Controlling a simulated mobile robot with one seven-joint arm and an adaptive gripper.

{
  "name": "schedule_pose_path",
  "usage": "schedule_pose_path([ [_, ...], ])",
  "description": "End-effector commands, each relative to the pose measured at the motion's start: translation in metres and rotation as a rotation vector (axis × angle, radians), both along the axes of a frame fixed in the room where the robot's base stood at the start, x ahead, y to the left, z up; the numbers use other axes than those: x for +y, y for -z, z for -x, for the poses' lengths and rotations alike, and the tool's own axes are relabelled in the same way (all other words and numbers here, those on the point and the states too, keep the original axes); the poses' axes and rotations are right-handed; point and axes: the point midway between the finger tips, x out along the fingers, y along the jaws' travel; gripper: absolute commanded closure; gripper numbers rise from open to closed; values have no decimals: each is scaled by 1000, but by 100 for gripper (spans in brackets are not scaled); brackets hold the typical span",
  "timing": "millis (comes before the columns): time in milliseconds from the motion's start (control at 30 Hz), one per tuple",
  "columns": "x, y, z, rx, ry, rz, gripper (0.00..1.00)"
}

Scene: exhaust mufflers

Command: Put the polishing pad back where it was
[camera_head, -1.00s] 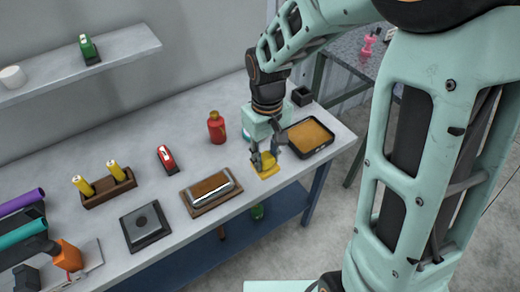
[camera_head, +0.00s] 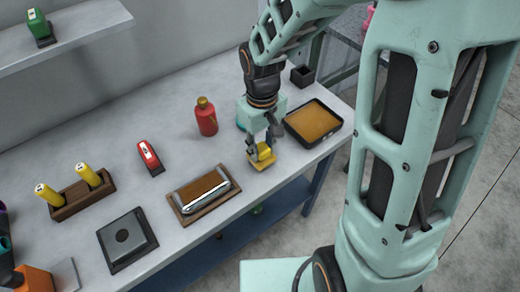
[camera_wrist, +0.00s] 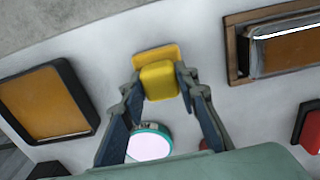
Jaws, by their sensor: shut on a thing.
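The yellow polishing pad (camera_head: 262,157) is a flat plate with a raised block on top. It is near the front edge of the grey table, left of the black tray. My gripper (camera_head: 263,146) points down over it and is shut on its raised block. In the wrist view, the block (camera_wrist: 159,80) sits between the two fingertips (camera_wrist: 160,84). I cannot tell whether the plate touches the table or hangs just above it.
The black tray with an orange-brown fill (camera_head: 326,140) stands right of the pad. A wooden board with a metal-framed piece (camera_head: 189,217) lies to the left. A red bottle (camera_head: 206,119) stands behind. A turquoise-rimmed round thing (camera_wrist: 150,143) is close to my fingers.

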Motion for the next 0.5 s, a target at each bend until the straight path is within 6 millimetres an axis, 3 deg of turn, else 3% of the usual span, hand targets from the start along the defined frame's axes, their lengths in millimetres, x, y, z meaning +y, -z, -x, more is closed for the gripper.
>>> schedule_pose_path([
  [33,0,7,1,0,0,0,94],
  [433,-1,10,1,-1,0,-1,94],
  [467,0,10,1,-1,0,-1,71],
  [500,0,9,1,-1,0,-1,66],
])
